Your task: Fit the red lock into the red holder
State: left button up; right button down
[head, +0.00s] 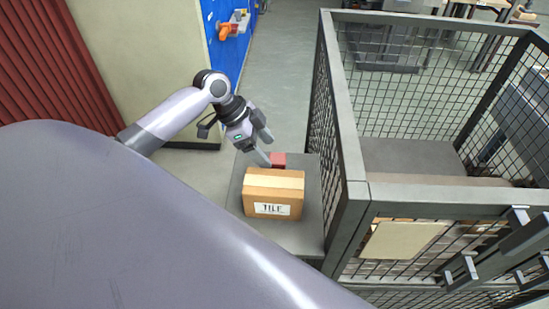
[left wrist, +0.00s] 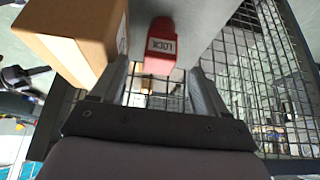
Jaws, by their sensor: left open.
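The red lock (head: 278,158) sits on a grey surface, just behind a cardboard box. It also shows in the left wrist view (left wrist: 161,47) as a red block with a white label reading LOCK. My left gripper (head: 266,147) is open above the left side of the lock. In the left wrist view its fingers (left wrist: 162,70) stand apart, with the lock ahead of and partly between their tips; I cannot tell whether they touch it. I cannot make out the red holder in either view. My right gripper is not in view.
The cardboard box (head: 273,206), labelled TILE, stands close in front of the lock on the grey surface (head: 312,225). A tall mesh cage (head: 353,150) rises close on the right. A blue board (head: 232,45) hangs at the back. Open floor (head: 282,60) lies behind.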

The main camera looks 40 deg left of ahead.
aim_at(277, 158)
pick_arm(q)
jog(key=m, duration=0.3)
jog(key=d+r+m+g+y, duration=0.1)
jog(key=m, duration=0.2)
jog(key=w+m+y, duration=0.1)
jog(key=m, duration=0.3)
jog(key=shift+w+d+r+g, duration=0.1)
jog(key=shift+d+r+g, duration=0.1)
jog(key=shift+d+g, duration=0.15)
jog(key=m, duration=0.1)
jog(key=m+y, duration=0.1)
jog(key=d+m, duration=0.1)
jog(key=m, duration=0.1)
jog(key=shift+w+f+g+y, duration=0.2)
jog(key=shift+w+g+y, duration=0.1)
jog(key=shift+g, duration=0.05)
jog(key=m, duration=0.1)
jog(key=m+y, duration=0.1)
jog(key=m, duration=0.1)
jog(key=shift+w+f+g, duration=0.1)
jog(key=shift+w+g, duration=0.1)
jog(key=shift+g, duration=0.1)
jog(key=shift+f+m+y, duration=0.3)
jog(key=shift+f+m, duration=0.15)
jog(key=shift+m, duration=0.05)
jog(key=f, duration=0.6)
jog(key=shift+s+d+f, duration=0.1)
jog(key=shift+s+f, duration=0.1)
jog(key=shift+s, duration=0.05)
